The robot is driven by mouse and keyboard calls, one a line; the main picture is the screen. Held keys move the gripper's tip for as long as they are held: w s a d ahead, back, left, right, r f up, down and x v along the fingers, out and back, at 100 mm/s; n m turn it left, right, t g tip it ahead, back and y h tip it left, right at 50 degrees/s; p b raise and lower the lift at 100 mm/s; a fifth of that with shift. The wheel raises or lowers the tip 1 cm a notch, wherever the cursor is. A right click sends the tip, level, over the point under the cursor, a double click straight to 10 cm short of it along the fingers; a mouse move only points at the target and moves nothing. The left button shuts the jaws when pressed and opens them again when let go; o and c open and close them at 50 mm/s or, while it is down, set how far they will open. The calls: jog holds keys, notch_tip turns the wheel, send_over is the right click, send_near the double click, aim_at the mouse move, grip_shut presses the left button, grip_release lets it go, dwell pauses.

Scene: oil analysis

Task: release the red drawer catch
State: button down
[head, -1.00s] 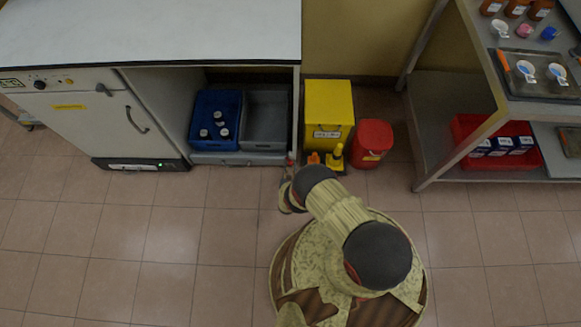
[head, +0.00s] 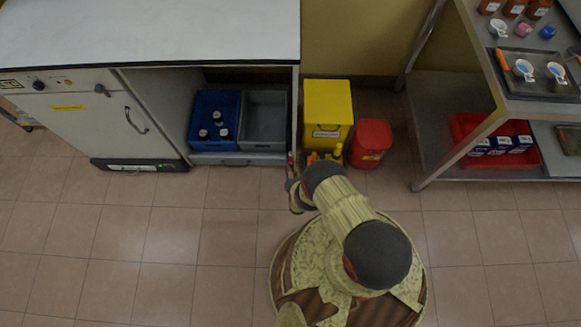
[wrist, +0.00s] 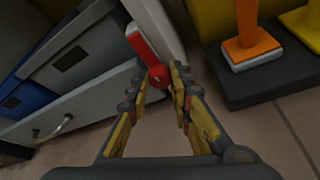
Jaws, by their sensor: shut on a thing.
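The red drawer catch (wrist: 148,52) is a short red lever with a round red end, mounted on a pale upright post at the cabinet's edge. It lies tilted in the wrist view. My gripper (wrist: 160,78) is closed around the round end, one finger on each side. The drawer (wrist: 80,97) has a grey front with a metal handle and lies left of the catch. In the head view the catch (head: 290,159) is a small red spot at the cabinet's right edge. My arm partly hides the fingers there.
Blue (head: 202,141) and grey bins (head: 263,141) sit above the drawer in the cabinet. A yellow bin (head: 328,108) and a red bucket (head: 372,138) stand close on the right. An orange-handled item (wrist: 252,45) stands on a dark base beside my gripper. The floor in front is clear.

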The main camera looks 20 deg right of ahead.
dwell(0.3)
jog(key=c, duration=1.6)
grip_release()
jog(key=shift+c, duration=0.2)
jog(key=shift+o, duration=0.3)
jog(key=v, duration=0.7)
jog(key=shift+s, duration=0.3)
jog(key=shift+r, duration=0.1)
